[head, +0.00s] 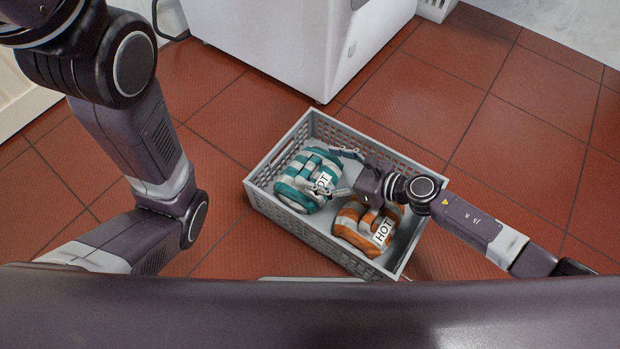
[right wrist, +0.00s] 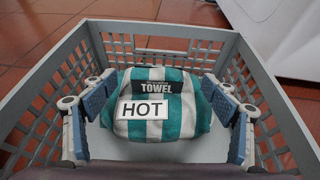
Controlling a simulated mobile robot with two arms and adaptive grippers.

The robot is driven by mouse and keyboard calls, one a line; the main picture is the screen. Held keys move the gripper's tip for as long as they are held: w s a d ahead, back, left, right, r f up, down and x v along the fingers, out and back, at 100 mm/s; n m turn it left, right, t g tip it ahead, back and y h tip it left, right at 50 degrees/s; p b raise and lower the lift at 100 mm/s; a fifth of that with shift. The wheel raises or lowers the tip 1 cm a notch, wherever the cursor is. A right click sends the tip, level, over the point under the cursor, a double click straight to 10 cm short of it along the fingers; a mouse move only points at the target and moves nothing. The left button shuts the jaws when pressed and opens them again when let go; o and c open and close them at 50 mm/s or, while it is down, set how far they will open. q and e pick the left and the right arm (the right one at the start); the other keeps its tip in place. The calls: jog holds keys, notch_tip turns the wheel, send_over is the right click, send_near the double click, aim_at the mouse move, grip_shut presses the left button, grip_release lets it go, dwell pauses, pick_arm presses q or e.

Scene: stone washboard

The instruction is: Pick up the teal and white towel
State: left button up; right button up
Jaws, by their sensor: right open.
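The teal and white towel (head: 308,182) is a rolled bundle with a "HOT" label, lying in the left part of a grey crate (head: 262,205). In the right wrist view the towel (right wrist: 178,118) sits in the middle of the picture, with a dark "TOWEL" band and the white label facing me. My right gripper (head: 336,170) is open, with its fingers reaching over the towel from the right. In the right wrist view the right gripper (right wrist: 160,112) has its fingers on either side of the towel, with small gaps visible. My left gripper is out of view; only my left arm shows.
An orange and white towel (head: 360,226), also labelled "HOT", lies in the crate's right part, beneath my right wrist. The crate has perforated walls. A white appliance (head: 290,40) stands behind it. Red tile floor (head: 490,130) is free on the right.

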aim_at(314, 169)
jog(key=x, duration=0.1)
jog(key=b+x, duration=0.1)
jog(key=x, duration=0.1)
jog(key=f+b+x, duration=0.1)
jog(key=shift+s+a+f, duration=0.1)
jog(key=shift+a, duration=0.15)
jog(key=shift+c, duration=0.4)
jog(key=c, duration=2)
jog(key=shift+a, duration=0.1)
grip_shut()
jog(key=shift+r, duration=0.2)
